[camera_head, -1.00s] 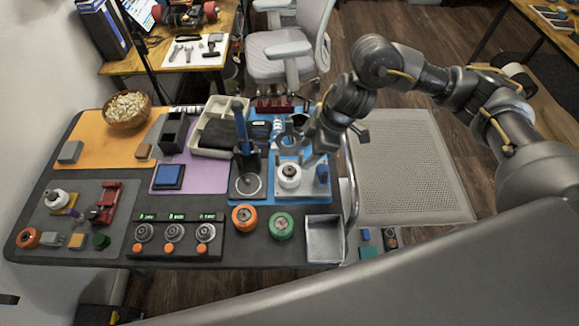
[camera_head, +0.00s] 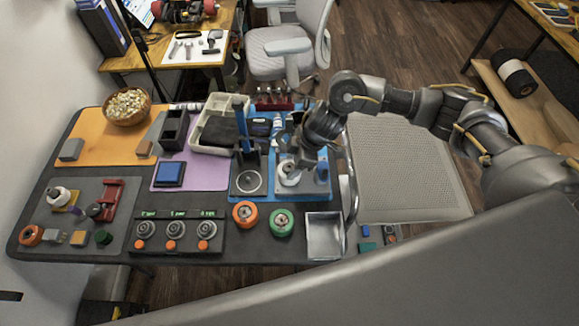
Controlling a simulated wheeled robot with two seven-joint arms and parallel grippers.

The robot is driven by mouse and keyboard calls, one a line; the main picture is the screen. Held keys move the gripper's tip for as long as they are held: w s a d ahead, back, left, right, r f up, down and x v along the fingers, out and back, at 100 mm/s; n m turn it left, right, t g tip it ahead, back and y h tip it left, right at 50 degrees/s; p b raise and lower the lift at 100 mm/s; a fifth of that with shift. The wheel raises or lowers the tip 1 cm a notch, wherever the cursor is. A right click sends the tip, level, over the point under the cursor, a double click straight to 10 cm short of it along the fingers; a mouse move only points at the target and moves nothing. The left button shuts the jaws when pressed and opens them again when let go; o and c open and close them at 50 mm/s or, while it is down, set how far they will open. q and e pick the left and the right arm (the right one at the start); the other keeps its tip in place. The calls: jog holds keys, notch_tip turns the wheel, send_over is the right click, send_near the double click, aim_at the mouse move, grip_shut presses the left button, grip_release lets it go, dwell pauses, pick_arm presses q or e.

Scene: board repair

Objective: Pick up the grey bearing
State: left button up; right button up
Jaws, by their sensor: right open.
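I cannot pick out the grey bearing with certainty. A round white-grey part (camera_head: 289,178) with a dark centre sits on a light plate on the blue mat, partly covered by my right gripper. My right gripper (camera_head: 291,160) comes in from the right, points down and is open, just above this part. Whether its fingers touch the part cannot be told. An orange wheel (camera_head: 245,215) and a green wheel (camera_head: 281,222), both with pale centres, lie in front of the mat. My left gripper is out of view.
A blue-handled tool stands in a dark holder (camera_head: 247,160) left of the gripper. A blue peg (camera_head: 322,172) stands right of the part. An empty metal tray (camera_head: 324,232) lies at the front right. A knob panel (camera_head: 175,248) is at the front.

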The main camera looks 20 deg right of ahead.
jog(key=shift+s+f, duration=0.1)
jog(key=shift+c, duration=0.4)
jog(key=c, duration=1)
jog(key=shift+o, duration=0.2)
